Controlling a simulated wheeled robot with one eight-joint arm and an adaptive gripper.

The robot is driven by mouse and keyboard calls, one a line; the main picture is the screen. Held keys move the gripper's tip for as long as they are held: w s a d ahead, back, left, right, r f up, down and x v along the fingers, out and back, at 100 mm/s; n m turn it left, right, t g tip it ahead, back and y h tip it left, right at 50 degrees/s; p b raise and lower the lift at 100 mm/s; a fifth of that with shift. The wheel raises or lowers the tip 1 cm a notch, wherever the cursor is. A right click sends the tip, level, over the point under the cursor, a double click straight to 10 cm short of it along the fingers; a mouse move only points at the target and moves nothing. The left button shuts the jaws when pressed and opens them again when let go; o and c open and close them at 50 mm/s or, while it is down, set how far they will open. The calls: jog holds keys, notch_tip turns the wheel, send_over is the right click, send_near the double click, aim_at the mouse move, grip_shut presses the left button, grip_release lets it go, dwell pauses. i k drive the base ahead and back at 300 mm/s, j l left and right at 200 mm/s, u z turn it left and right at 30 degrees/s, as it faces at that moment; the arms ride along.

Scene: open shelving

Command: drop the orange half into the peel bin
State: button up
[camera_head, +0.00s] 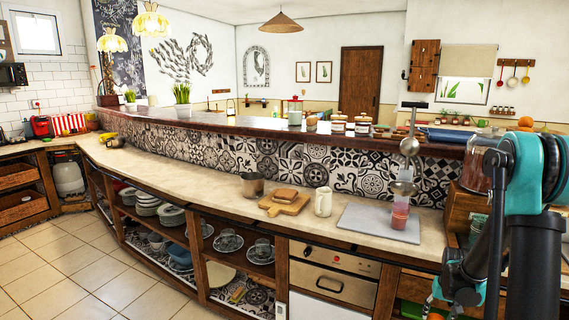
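My gripper (450,287) hangs low at the right, in front of the shelving below the counter. Its fingers are dark and small, and I cannot tell whether they are open or shut. A round orange thing (526,121) shows at the far right behind my arm. I cannot clearly pick out the peel bin.
Open shelves below hold dishes. Tiled floor (75,265) is clear at left.

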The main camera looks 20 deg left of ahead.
aim_at(249, 193)
jog(key=i+j, duration=0.1)
jog(key=j, duration=2.2)
jog(key=i, duration=0.05)
